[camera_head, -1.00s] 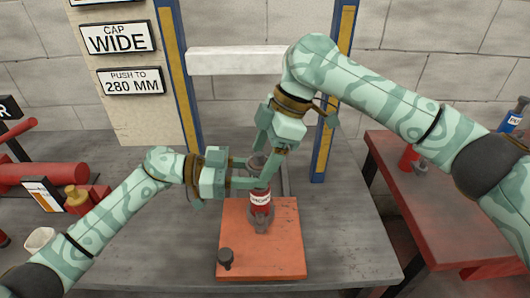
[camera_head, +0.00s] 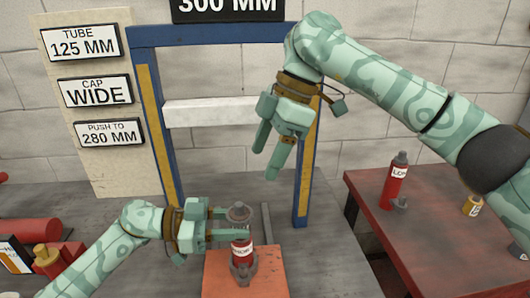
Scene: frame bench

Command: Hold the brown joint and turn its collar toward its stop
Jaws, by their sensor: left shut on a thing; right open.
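The joint (camera_head: 242,254) stands upright over an orange board (camera_head: 217,275). It has a dark red body with a white label, and grey metal parts above and below. The grey collar (camera_head: 239,211) is at its top. My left gripper (camera_head: 240,224) comes in from the left and is shut on the joint just below the collar. Its fingers hide part of the joint. My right gripper (camera_head: 265,163) is open and empty, above and slightly right of the collar, clear of it. Any stop on the joint is too small to make out.
A blue and yellow frame (camera_head: 148,110) with a white crossbar (camera_head: 225,111) stands behind the joint. A red side table (camera_head: 440,225) at the right holds a red bottle-like part (camera_head: 396,180). Red parts (camera_head: 35,233) lie at the left. Grey bench lies between.

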